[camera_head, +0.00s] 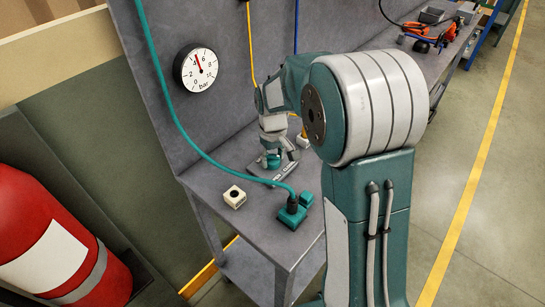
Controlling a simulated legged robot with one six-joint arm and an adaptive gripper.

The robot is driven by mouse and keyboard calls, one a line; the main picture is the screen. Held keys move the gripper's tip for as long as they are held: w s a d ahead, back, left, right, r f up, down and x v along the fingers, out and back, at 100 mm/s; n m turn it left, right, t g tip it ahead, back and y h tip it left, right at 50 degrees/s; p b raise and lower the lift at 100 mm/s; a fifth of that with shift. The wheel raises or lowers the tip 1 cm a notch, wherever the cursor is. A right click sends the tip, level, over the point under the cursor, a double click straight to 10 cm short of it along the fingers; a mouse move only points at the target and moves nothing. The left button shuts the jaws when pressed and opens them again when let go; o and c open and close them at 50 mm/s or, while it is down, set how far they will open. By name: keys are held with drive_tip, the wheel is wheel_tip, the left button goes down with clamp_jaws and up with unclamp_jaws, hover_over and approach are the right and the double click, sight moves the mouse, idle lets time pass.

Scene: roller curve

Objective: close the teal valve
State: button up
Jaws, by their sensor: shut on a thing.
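The teal valve (270,162) is small in the picture and sits at a dark plate with pale lettering (277,176) on the grey workbench. My gripper (272,150) reaches down from above and is shut on the valve. The fingers hide much of the valve, so I cannot tell the angle it is turned to. A teal hose (166,95) runs down the back panel to a teal block (292,212) on the bench, in front of the valve.
A round bar gauge (196,70) hangs on the back panel. A cream block with a dark round top (234,196) stands on the bench. A red extinguisher (60,245) is at lower left. Orange tools (430,35) lie at the bench's far end. Floor at right is clear.

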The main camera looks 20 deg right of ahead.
sight(272, 155)
drive_tip(key=shift+f+n, duration=0.1)
drive_tip(key=shift+n, duration=0.5)
drive_tip(key=o, duration=1.1)
drive_tip(key=shift+o, duration=0.2)
drive_tip(key=shift+w, duration=0.1)
wheel_tip(272, 155, up, 12)
